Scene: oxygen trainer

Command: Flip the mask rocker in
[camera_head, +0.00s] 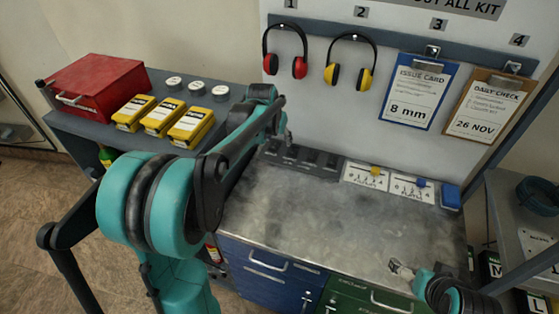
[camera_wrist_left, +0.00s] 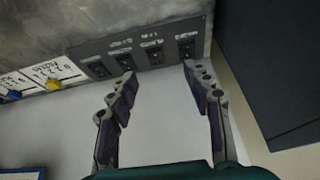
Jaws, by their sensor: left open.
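The dark rocker panel (camera_head: 318,160) stands at the back left of the bench top, with a row of black rockers. In the left wrist view the panel (camera_wrist_left: 140,47) shows several rockers under small white labels too blurred to read, so I cannot tell which is the mask rocker. My left gripper (camera_wrist_left: 160,74) is open and empty, its fingertips just short of the panel, spread across the rockers at the picture's right. In the head view, my left arm hides part of the panel's left end. My right gripper (camera_head: 400,269) is low over the bench's front right; its jaws are unclear.
Two slider panels, with a yellow knob (camera_head: 375,171) and a blue knob (camera_head: 420,182), sit right of the rockers. Ear defenders (camera_head: 350,63) and clipboards (camera_head: 418,92) hang above. A red toolbox (camera_head: 98,88) and yellow boxes (camera_head: 160,116) stand left. The bench top (camera_head: 320,220) is clear.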

